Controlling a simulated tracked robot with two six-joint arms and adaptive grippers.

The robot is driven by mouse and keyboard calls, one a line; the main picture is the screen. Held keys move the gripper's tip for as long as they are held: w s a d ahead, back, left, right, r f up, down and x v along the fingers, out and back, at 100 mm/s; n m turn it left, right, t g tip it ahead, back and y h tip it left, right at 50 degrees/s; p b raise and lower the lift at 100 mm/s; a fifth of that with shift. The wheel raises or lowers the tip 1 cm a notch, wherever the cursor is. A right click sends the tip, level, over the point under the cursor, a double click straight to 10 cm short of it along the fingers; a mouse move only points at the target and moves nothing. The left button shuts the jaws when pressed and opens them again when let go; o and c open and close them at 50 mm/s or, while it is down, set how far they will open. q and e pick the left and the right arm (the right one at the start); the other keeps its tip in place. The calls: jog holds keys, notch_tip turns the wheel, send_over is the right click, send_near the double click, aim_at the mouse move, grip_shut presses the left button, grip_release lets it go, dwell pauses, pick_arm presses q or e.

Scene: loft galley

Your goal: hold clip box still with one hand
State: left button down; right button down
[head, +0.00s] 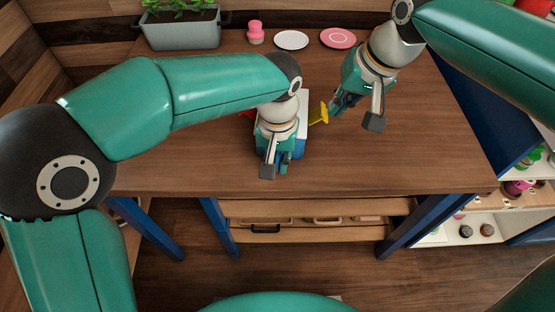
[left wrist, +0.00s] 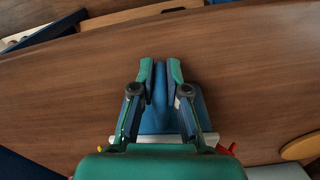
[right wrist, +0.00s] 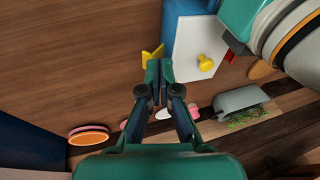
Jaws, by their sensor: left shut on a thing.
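The clip box has a blue body (head: 299,148) and a white lid (head: 302,104), and stands on the wooden table. A red clip (right wrist: 230,55) is on the opposite side, partly hidden. My right gripper (head: 336,104) is shut beside the yellow clip, with nothing visible between its fingers.
A grey planter (head: 182,30), a pink shaker (head: 255,32), a white plate (head: 291,40) and a pink plate (head: 338,38) stand along the table's back. The table (head: 190,160) is clear left of the box. Shelves with small items (head: 480,230) stand at the right.

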jog(key=w+d+f+n+h, duration=0.1)
jog(key=w+d+f+n, duration=0.2)
jog(key=w+d+n, duration=0.3)
jog(key=shift+t, duration=0.3)
jog(key=shift+s+x, duration=0.25)
jog(key=shift+x, duration=1.35)
jog(key=shift+s+x, duration=0.2)
jog(key=shift+x, duration=1.35)
jog(key=shift+d+f, duration=0.2)
jog(key=shift+f, duration=0.25)
jog(key=shift+f, duration=1.25)
jog(key=shift+f, duration=0.2)
